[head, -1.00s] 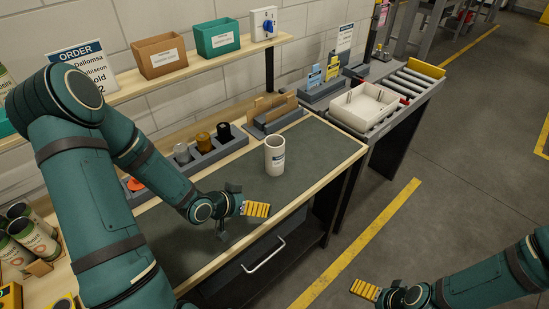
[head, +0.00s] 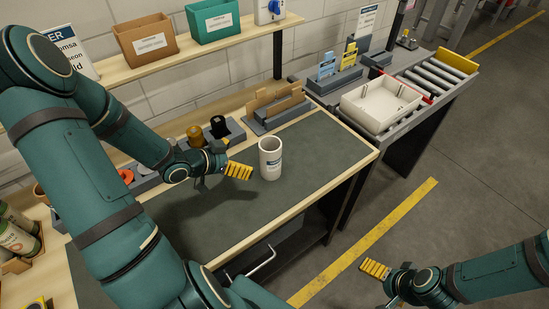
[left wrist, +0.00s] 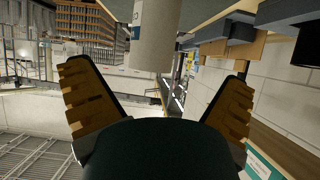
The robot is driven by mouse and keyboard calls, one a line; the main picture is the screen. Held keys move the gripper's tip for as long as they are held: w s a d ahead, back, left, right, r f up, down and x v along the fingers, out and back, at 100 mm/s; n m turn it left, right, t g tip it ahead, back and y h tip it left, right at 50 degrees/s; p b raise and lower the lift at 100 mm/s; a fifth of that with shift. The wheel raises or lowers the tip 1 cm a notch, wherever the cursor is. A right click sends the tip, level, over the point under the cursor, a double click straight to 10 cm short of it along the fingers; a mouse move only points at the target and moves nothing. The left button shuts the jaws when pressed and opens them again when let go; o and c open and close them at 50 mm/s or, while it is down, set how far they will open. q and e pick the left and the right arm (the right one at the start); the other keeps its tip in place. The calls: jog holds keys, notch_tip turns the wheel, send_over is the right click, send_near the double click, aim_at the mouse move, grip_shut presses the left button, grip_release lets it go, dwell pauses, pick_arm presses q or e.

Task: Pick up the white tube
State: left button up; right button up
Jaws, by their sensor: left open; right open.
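The white tube (head: 270,160) stands upright on the dark mat of the workbench, with a blue and white label on its side. It also shows in the left wrist view (left wrist: 153,40), at the top between the two fingers and ahead of them. My left gripper (head: 232,172) is just left of the tube in the head view, open and empty, its yellow ribbed pads apart. The open fingers also show in the left wrist view (left wrist: 158,105). My right gripper (head: 382,278) is open and empty at the lower right, over the floor away from the bench.
Behind the tube stand a grey holder with several cylinders (head: 219,127) and a rack of brown boards (head: 275,105). A white tray (head: 381,101) sits on the roller conveyor (head: 437,82) at the right. The mat (head: 300,165) right of the tube is clear.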

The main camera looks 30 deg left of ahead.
aim_at(261, 157)
pick_arm(q)
jog(key=x, duration=0.2)
jog(key=b+x, duration=0.1)
jog(key=x, duration=0.4)
jog(key=shift+s+d+f, duration=0.1)
jog(key=shift+d+f, duration=0.05)
jog(key=shift+d, duration=0.15)
jog(key=b+x, duration=0.1)
jog(key=x, duration=0.3)
jog(key=shift+d, duration=0.25)
jog(key=c, duration=1.2)
